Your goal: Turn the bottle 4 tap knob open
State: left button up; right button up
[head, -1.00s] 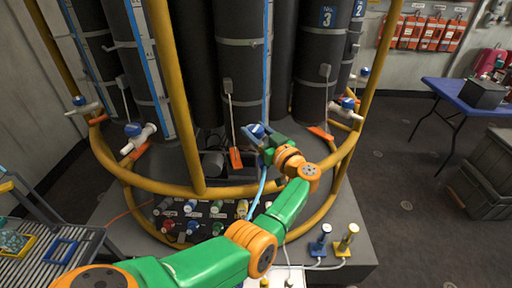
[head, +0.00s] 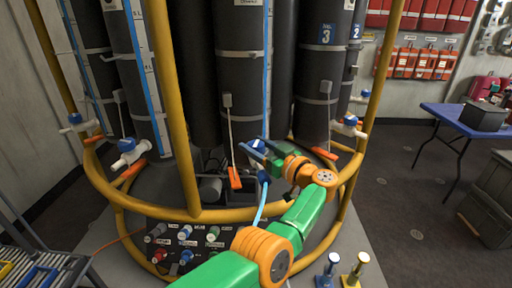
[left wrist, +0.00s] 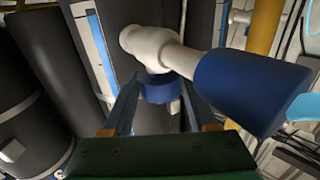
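The tap in front of the middle black bottle has a blue knob (head: 258,146); the bottle's own number is not readable. My left gripper (head: 256,153) is at this tap. In the left wrist view, the white tap body (left wrist: 152,45) runs across the top, with a thick blue cylinder (left wrist: 250,90) at its right end. The blue knob (left wrist: 158,88) sits between the tips of my two fingers (left wrist: 158,103). The fingers are apart, one on each side; whether they touch it is unclear. My right gripper is out of view.
A yellow rail (head: 235,214) curves below the taps, and a yellow post (head: 173,110) stands left of my gripper. Other taps (head: 128,150) sit at left and right. A blue hose (head: 262,203) hangs below the tap. An orange-ended lever (head: 234,177) hangs left of it.

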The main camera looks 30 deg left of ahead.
aim_at(262, 150)
pick_arm(q)
jog(key=shift+o, duration=1.2)
jog(key=shift+a, duration=0.1)
jog(key=b+v, duration=0.1)
jog(key=v, duration=0.6)
jog(key=shift+f, duration=0.1)
